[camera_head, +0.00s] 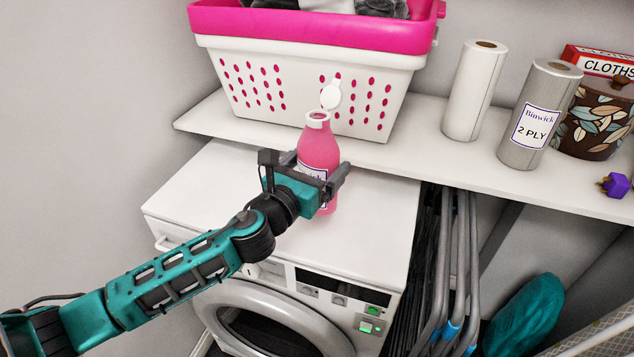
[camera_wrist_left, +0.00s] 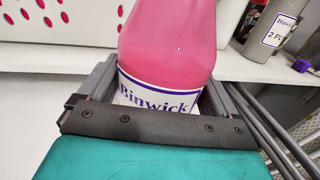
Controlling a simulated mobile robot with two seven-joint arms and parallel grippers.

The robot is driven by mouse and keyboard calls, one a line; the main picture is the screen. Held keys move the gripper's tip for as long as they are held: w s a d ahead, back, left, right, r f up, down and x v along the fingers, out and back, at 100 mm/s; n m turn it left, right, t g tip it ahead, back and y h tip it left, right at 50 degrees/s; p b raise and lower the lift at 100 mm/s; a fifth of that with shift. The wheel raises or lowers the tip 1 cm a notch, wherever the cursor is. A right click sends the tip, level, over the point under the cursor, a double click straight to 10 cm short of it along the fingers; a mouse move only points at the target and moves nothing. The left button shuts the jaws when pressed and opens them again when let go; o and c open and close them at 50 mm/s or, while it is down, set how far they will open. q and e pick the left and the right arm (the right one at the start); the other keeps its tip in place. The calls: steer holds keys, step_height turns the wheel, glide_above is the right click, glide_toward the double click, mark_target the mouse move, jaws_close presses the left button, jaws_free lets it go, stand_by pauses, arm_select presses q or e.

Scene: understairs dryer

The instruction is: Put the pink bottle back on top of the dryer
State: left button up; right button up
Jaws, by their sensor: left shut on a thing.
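The pink bottle (camera_head: 318,150) has a white and purple label and an open white flip cap. It is upright over the white top of the dryer (camera_head: 376,215). I cannot tell whether its base touches the top. My left gripper (camera_head: 334,186) is shut around the bottle's lower body, and the gripper hides part of the label. In the left wrist view the bottle (camera_wrist_left: 165,45) fills the space between the two fingers of the left gripper (camera_wrist_left: 160,95). My right gripper is not in view.
A white shelf (camera_head: 420,150) runs behind and above the dryer. It holds a white and pink laundry basket (camera_head: 300,95), paper rolls (camera_head: 475,90) (camera_head: 538,112), a leaf-patterned pot (camera_head: 597,120) and a purple object (camera_head: 615,185). Folded metal frames (camera_head: 455,270) stand right of the dryer.

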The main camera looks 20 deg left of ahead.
arm_select(q)
steer(key=shift+f+b, duration=0.65)
steer(key=shift+f, duration=1.05)
steer(key=shift+f, duration=0.2)
steer(key=o, duration=1.2)
steer(key=shift+o, duration=0.2)
steer(key=shift+r, duration=0.15)
steer(key=v, duration=1.2)
steer(key=shift+b, duration=0.45)
steer(key=shift+n, duration=0.3)
